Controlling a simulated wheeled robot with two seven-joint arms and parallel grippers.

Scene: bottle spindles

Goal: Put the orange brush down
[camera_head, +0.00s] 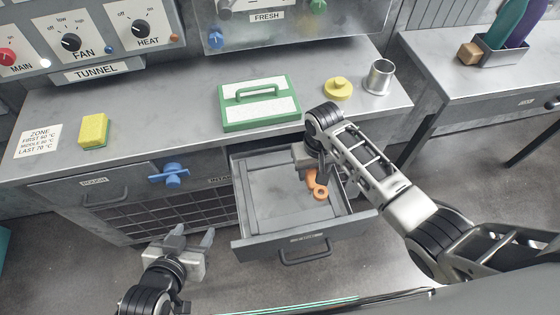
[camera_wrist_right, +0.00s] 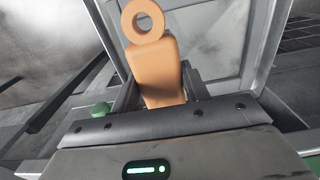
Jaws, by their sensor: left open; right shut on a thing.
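The orange brush (camera_head: 319,188) shows as an orange handle with a ring at its end. My right gripper (camera_head: 318,173) is shut on it, over the open drawer (camera_head: 285,204) below the counter. In the right wrist view the orange brush (camera_wrist_right: 157,70) stands between the fingers, ring pointing away from the gripper. Its bristles do not show. I cannot tell whether the brush touches the drawer floor. My left gripper (camera_head: 191,240) is open and empty, low in front of the cabinet, left of the drawer.
On the counter (camera_head: 180,105) are a yellow sponge (camera_head: 94,131), a green-and-white case (camera_head: 259,102), a yellow knob-topped disc (camera_head: 338,88) and a metal cup (camera_head: 379,77). A blue valve handle (camera_head: 170,174) sticks out of the cabinet front. Bottles (camera_head: 507,30) stand in a holder on the right table.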

